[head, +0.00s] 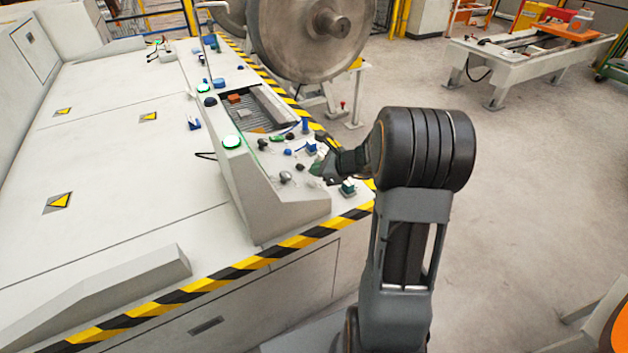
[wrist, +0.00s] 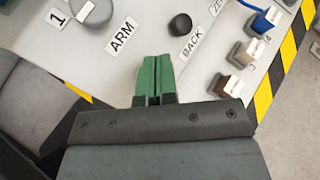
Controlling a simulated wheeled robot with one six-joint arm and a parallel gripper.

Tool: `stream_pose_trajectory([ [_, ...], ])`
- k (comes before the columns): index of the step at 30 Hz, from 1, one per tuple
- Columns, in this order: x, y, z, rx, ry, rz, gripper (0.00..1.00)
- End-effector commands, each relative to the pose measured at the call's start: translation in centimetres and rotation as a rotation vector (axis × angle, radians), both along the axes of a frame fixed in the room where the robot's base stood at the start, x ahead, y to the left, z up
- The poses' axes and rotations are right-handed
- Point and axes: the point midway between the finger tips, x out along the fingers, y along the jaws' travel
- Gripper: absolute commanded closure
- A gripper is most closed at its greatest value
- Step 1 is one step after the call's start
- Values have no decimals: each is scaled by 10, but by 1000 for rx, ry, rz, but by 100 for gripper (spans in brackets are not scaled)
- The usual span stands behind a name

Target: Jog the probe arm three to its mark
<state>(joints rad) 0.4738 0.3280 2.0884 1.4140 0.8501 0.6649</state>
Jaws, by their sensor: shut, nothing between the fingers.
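My gripper (wrist: 152,75) has green fingers pressed together, with nothing between them. It is over the sloped control panel (wrist: 135,75), and I cannot tell whether the tips touch it. In the wrist view, a grey selector knob (wrist: 92,12) sits at the upper left, between a "1" label and an "ARM" label. A black round button (wrist: 180,24) marked "BACK" is just beyond the fingertips, to the right. In the head view, my gripper (head: 318,170) hides part of the panel. I cannot identify the probe arm or its mark.
A large steel wheel (head: 305,35) stands behind the console. A raised panel housing (head: 270,200) stands left of my gripper. Open floor (head: 530,200) lies to the right.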

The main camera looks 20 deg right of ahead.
Motion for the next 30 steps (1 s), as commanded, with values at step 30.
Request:
stream_pose_trajectory([
  [30, -1, 3, -7, 0, 0, 0, 100],
])
